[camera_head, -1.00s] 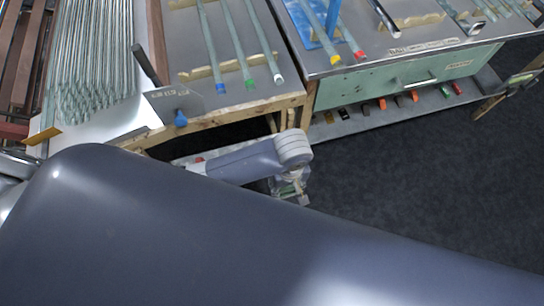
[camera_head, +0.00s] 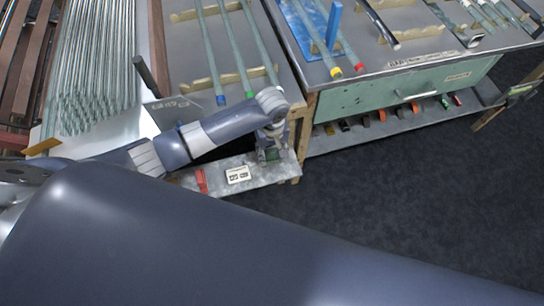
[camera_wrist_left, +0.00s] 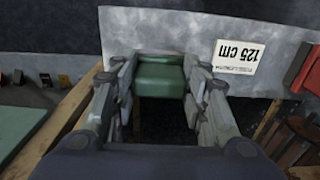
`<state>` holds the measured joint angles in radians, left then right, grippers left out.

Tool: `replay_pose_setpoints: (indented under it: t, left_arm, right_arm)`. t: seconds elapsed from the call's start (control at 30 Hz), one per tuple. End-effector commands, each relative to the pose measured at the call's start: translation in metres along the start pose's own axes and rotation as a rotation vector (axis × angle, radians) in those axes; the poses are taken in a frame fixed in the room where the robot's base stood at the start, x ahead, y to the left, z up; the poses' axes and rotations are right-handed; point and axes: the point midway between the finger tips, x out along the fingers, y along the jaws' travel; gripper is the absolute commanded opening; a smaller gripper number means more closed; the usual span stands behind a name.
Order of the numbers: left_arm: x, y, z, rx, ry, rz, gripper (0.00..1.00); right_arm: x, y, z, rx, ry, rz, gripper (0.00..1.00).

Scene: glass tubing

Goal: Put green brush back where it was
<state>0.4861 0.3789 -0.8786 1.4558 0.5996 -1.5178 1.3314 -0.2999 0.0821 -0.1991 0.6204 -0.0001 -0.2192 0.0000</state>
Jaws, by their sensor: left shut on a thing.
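The green brush (camera_wrist_left: 160,78) shows as a green block between the fingertips of my left gripper (camera_wrist_left: 161,72) in the left wrist view. The gripper is shut on it. In the head view my left gripper (camera_head: 270,147) hangs near the right front corner of the wooden bench, above a grey lower shelf (camera_head: 262,172). The brush is a small dark green patch (camera_head: 272,154) there, mostly hidden by the gripper. I cannot tell whether the brush touches the shelf. My right gripper is not in view.
The lower shelf carries a white label (camera_head: 237,174), reading "125 cm" in the left wrist view, and a red item (camera_head: 201,180). Glass tubes (camera_head: 240,60) lie on the bench above. A green drawer cabinet (camera_head: 400,95) stands right. Dark floor (camera_head: 400,190) is clear.

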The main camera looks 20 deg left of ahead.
Motion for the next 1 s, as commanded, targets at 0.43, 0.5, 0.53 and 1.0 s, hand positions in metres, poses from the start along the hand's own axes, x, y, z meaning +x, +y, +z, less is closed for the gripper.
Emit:
replay_pose_setpoints:
  t: [0.43,0.5,0.53,1.0]
  left_arm:
    - [0.028,-0.001,0.005,0.004,-0.007,-0.004,0.19]
    - [0.029,-0.001,0.006,0.004,-0.007,-0.004,0.19]
    - [0.03,-0.001,0.006,0.004,-0.007,-0.004,0.19]
    - [0.031,-0.001,0.005,0.004,-0.006,-0.004,0.61]
  right_arm:
    - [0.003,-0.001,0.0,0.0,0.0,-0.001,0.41]
    - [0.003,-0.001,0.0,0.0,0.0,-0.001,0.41]
    - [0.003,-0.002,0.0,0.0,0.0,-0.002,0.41]
    - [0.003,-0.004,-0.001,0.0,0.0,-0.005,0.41]
